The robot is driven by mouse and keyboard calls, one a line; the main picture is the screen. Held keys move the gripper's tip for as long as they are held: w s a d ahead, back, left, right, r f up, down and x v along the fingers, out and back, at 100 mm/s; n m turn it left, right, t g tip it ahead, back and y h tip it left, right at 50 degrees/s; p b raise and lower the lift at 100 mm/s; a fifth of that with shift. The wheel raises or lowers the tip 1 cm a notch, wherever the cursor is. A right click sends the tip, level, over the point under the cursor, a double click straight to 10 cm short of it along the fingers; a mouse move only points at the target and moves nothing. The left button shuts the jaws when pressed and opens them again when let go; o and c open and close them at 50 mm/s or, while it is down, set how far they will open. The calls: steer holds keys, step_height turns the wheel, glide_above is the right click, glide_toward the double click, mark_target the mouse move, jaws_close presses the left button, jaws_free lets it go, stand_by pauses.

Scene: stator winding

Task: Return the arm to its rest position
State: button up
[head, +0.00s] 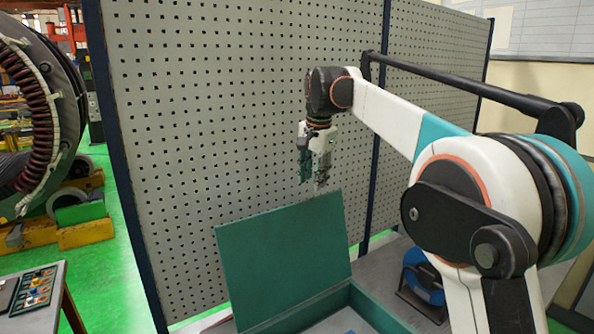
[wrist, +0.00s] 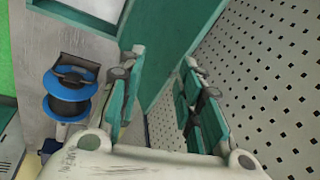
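My arm reaches in from the right in the head view, and my gripper (head: 315,178) hangs from its end, pointing down. It hangs in front of the perforated panel, above the raised lid of a green case. In the wrist view my gripper (wrist: 160,95) shows its two green-padded fingers spread apart, with nothing between them.
The green case (head: 285,255) stands open on a grey bench. A perforated panel (head: 220,120) rises close behind. A blue and black spool (wrist: 72,92) stands on the bench, also in the head view (head: 425,280). A large wound stator (head: 45,120) and a small table (head: 60,300) are at left.

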steer(key=s+d+f+n+t+b, duration=0.1)
steer(key=s+d+f+n+b, duration=0.1)
steer(key=s+d+f+b, duration=0.45)
steer(key=s+d+f+n+t+b, duration=0.15)
steer(key=s+f+b, duration=0.25)
steer(key=s+f, duration=0.7)
steer(key=s+d+f+n+t+b, duration=0.1)
steer(key=s+d+f+n+b, duration=0.3)
steer(key=s, duration=0.9)
steer(key=s+d+f+b, duration=0.2)
steer(key=s+f+b, duration=0.1)
steer(key=s+f, duration=0.2)
steer(key=s+d+f+t+b, duration=0.1)
steer(key=s+f+b, duration=0.2)
steer(key=s+f, duration=0.3)
step_height(320, 180, down, 4)
steer(key=shift+d+r+n+h, duration=0.1)
steer(key=shift+d+n+h, duration=0.2)
steer(key=shift+d+n, duration=0.05)
